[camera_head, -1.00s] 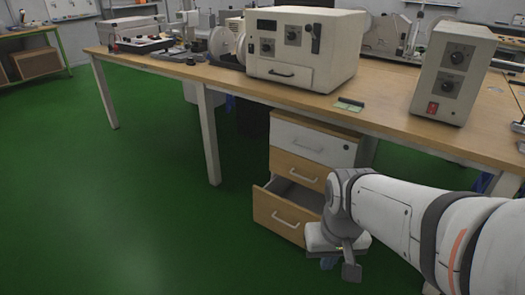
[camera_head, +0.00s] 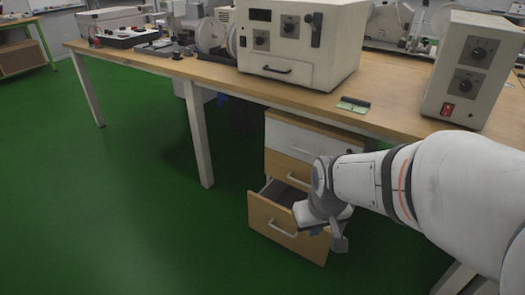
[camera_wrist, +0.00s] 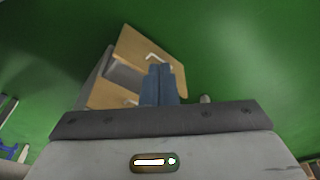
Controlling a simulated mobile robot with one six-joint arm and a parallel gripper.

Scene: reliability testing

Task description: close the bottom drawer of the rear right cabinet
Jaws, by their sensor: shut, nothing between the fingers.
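The rear right cabinet (camera_head: 312,134) stands under the workbench, with a white top drawer and wooden drawers below. Its bottom drawer (camera_head: 262,220) is pulled out, with a pale bar handle on its wooden front. In the wrist view, the drawer front (camera_wrist: 128,45) and its handle lie just beyond my fingers. My gripper (camera_wrist: 160,70) is shut and empty, its blue-grey fingers together and overlapping the drawer front in that view. In the head view my wrist covers the drawer's right part and the fingertips are hidden. I cannot tell whether they touch it.
The wooden workbench (camera_head: 200,79) is above the cabinet, with a beige instrument (camera_head: 300,45) and a control box (camera_head: 470,70) on it. A bench leg (camera_head: 199,135) stands left of the cabinet. The green floor (camera_head: 120,210) is clear at the left and front.

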